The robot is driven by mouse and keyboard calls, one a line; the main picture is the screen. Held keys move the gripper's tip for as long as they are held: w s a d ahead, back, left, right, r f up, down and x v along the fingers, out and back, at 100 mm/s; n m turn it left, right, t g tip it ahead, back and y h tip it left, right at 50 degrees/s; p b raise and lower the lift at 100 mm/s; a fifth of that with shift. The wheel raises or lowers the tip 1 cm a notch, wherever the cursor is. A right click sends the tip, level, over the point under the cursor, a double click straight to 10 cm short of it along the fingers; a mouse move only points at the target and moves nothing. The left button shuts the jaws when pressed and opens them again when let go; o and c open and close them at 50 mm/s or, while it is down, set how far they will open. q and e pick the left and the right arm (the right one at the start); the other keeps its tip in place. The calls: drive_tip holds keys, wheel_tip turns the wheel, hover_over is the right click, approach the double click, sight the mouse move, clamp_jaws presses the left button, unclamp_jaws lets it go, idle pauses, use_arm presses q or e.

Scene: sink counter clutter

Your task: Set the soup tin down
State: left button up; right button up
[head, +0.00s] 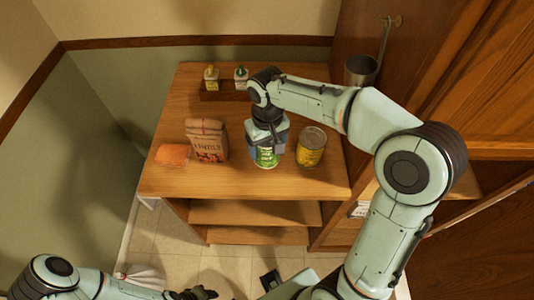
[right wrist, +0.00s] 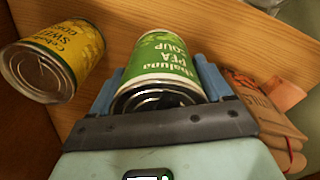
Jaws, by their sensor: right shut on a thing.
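The soup tin (head: 266,158) is a green can with a white band, labelled pea soup. It is upright at the middle of the wooden counter, and it also shows in the right wrist view (right wrist: 163,52). My right gripper (head: 267,145) comes down on it from above. Its blue-grey fingers, seen in the right wrist view (right wrist: 158,88), are shut on the tin's two sides. I cannot tell whether the tin's base touches the counter. My left gripper (head: 196,294) is low at the bottom edge of the head view, dark and partly cut off.
A yellow sweetcorn tin (head: 311,147) stands close to the right. A paper flour bag (head: 207,141) and an orange sponge-like block (head: 173,155) are to the left. A wooden rack (head: 227,91) with two bottles is behind. The counter's front strip (head: 240,187) is clear.

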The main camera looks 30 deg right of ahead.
drive_tip(key=shift+f, duration=2)
drive_tip(key=shift+f, duration=0.15)
drive_tip(key=o, duration=1.4)
